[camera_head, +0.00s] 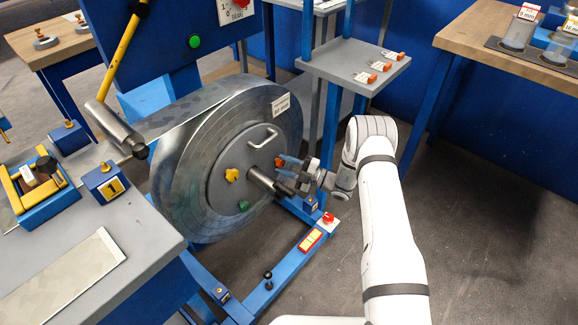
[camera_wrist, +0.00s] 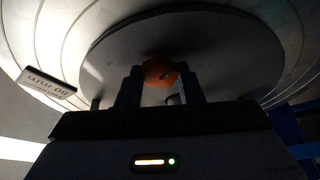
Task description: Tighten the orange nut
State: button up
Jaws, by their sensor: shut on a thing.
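The orange nut (camera_head: 279,162) sits on the round face plate of the large metal coil, to the right of the hub shaft. My gripper (camera_head: 287,165) is at the nut, in front of the plate. In the wrist view the orange nut (camera_wrist: 159,71) shows between the two dark fingers of my gripper (camera_wrist: 160,84), which are shut on it. The fingers cover its sides, and the wrist view is dark. A yellow nut (camera_head: 232,175) and a green nut (camera_head: 244,206) are on the same plate, apart from my gripper.
The hub shaft (camera_head: 262,180) sticks out close to my gripper. A curved handle (camera_head: 264,137) is above. A grey shelf (camera_head: 345,72) with small orange-marked pieces stands behind my arm. A blue floor frame (camera_head: 290,262) with a red button (camera_head: 328,218) lies below. Floor to the right is clear.

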jog(key=shift+m, duration=0.7)
jog(key=o, duration=1)
jog(key=shift+c, duration=0.2)
jog(key=shift+f, duration=0.1)
jog(key=v, duration=0.7)
jog(key=shift+s+d+f+p, duration=0.2)
jog(key=shift+d+p, duration=0.1)
jog(key=shift+d, duration=0.05)
